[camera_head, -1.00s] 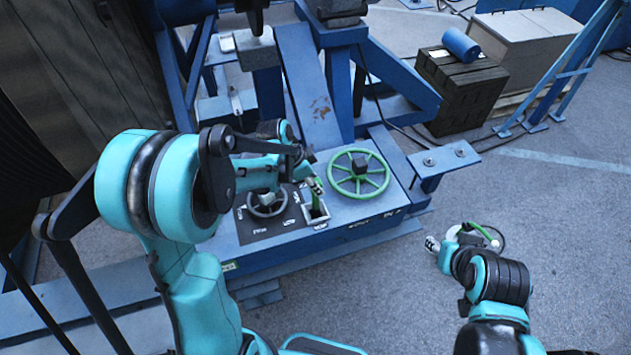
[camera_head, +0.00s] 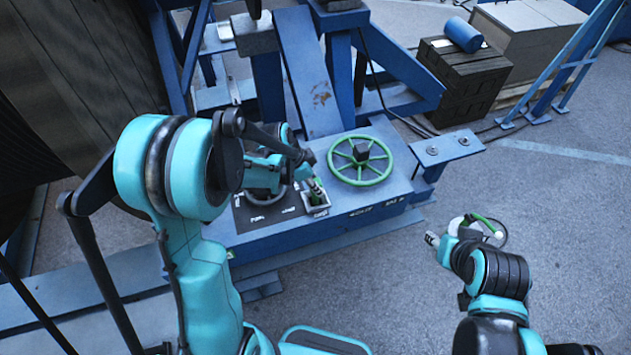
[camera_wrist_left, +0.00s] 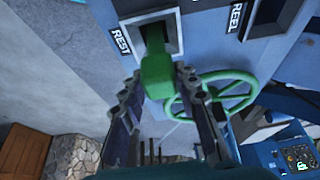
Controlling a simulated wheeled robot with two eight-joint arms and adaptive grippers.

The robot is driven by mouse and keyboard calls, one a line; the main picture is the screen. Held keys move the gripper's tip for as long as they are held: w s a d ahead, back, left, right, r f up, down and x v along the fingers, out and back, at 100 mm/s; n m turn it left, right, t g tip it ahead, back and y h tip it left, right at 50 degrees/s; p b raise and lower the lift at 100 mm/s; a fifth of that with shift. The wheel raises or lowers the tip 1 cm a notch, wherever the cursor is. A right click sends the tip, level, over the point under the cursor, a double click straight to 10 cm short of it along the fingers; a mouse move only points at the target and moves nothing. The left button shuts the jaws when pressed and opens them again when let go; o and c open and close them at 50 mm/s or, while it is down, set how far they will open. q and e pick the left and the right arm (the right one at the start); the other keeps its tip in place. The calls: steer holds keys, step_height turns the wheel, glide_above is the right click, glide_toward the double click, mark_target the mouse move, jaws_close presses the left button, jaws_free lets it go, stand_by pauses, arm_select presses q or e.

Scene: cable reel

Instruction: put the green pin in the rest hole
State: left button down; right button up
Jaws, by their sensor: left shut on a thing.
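The green pin (camera_wrist_left: 157,77) is between the fingers of my left gripper (camera_wrist_left: 160,110) in the left wrist view, which is shut on its green head. Its dark stem reaches into the square opening of the rest hole (camera_wrist_left: 178,35), a pale frame labelled REST. How deep it goes cannot be seen. In the head view, my left gripper (camera_head: 315,186) is over the rest hole (camera_head: 318,209) at the blue panel's front edge, and only a little green shows. My right gripper (camera_head: 434,240) is out over the floor, away from the panel; its finger state is unclear.
A green handwheel (camera_head: 360,160) stands on the blue panel just right of the rest hole. A smaller dark handwheel (camera_head: 264,197) is to the left, partly behind my left arm. A blue bracket (camera_head: 449,148) juts out at right. Open floor lies in front.

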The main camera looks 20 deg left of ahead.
arm_select(q)
steer(key=shift+f+b, duration=1.85)
steer(key=shift+f, duration=0.15)
steer(key=c, duration=1)
jaws_free()
steer(key=shift+c, duration=0.2)
steer(key=v, duration=1.2)
